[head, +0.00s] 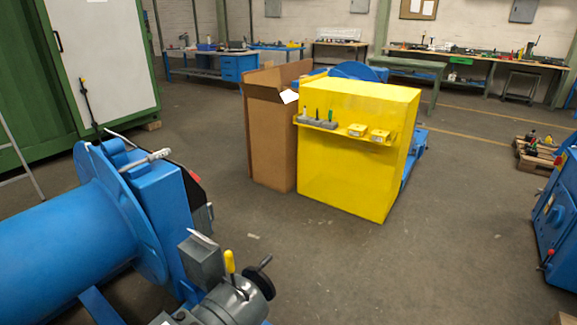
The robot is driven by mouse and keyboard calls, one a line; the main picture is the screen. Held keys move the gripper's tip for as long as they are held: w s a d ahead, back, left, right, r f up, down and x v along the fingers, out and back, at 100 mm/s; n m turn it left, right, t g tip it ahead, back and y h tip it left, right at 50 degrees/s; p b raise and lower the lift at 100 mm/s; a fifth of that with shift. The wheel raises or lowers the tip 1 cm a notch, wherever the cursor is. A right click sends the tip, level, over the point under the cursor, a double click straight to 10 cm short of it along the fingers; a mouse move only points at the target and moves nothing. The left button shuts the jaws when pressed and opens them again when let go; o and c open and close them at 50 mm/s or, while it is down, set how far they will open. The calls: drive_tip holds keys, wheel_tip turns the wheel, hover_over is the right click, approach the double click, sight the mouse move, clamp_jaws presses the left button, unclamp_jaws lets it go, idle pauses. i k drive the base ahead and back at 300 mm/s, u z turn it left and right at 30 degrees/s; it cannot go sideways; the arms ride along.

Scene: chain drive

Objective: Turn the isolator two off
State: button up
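A yellow guard cabinet (345,180) stands mid-floor with a narrow yellow ledge (345,134) across its front. My gripper is not in view.
A tall open cardboard box (271,140) stands left of the yellow cabinet. A blue machine (75,225) with levers and a handwheel fills the lower left. Another blue machine (562,220) stands at right. The floor (440,260) in front and right of the cabinet is clear.

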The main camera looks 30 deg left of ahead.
sight(196, 177)
drive_tip(key=z, duration=0.4)
drive_tip(key=i, duration=3.85)
drive_tip(key=u, duration=3.3)
drive_tip(key=i, duration=1.2)
drive_tip(key=z, duration=0.35)
drive_tip(key=i, duration=1.4)
drive_tip(key=u, duration=0.3)
